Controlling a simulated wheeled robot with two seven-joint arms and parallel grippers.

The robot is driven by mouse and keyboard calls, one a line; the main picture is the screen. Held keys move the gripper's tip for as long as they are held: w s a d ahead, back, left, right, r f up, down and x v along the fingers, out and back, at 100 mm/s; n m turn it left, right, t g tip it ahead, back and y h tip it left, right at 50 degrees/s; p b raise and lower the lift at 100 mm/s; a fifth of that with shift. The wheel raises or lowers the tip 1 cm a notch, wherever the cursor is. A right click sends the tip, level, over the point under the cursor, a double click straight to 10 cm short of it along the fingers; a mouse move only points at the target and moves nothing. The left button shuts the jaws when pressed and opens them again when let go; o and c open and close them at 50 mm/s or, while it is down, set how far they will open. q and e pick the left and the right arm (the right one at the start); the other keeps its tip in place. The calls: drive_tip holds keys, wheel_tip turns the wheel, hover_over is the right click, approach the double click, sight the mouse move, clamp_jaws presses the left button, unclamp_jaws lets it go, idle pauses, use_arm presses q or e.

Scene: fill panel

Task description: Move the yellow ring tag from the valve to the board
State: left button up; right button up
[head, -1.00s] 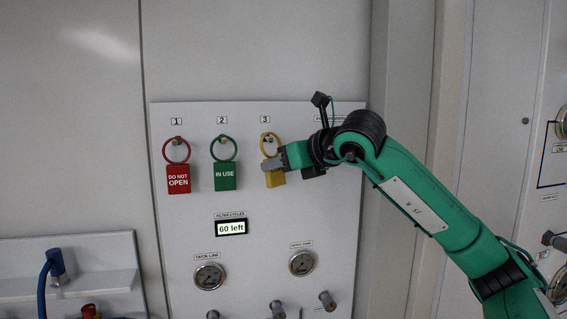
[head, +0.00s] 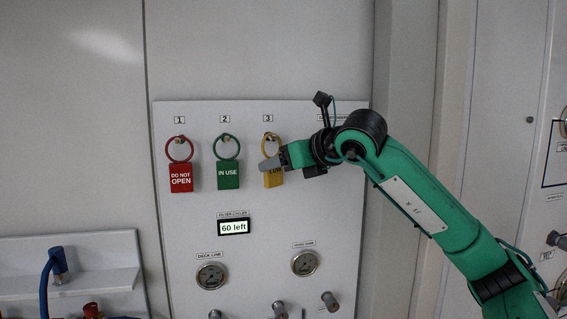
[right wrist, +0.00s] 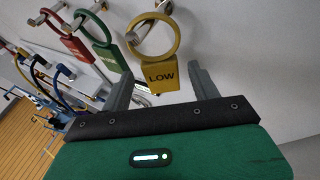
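The yellow ring tag (head: 273,181), marked LOW, hangs by its ring on the peg under label 3 on the white board (head: 330,205). In the right wrist view the yellow tag (right wrist: 163,77) hangs upright with its ring around a metal peg. My right gripper (head: 268,163) is at the tag, one finger covering its upper part in the head view. In the right wrist view the gripper (right wrist: 159,72) is open, fingers apart on either side of the tag's body, with no clear grip on it. My left gripper is out of view.
A red DO NOT OPEN tag (head: 181,178) and a green IN USE tag (head: 228,174) hang on pegs 1 and 2, left of the yellow one. A display (head: 233,227) reads 60 left. Gauges (head: 211,275) and several knobs (head: 329,301) project lower down.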

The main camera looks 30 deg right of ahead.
idle(0.3)
drive_tip(key=b+v, duration=0.5)
drive_tip(key=v, duration=0.9)
drive_tip(key=shift+a+f, duration=0.1)
drive_tip(key=shift+f, duration=0.1)
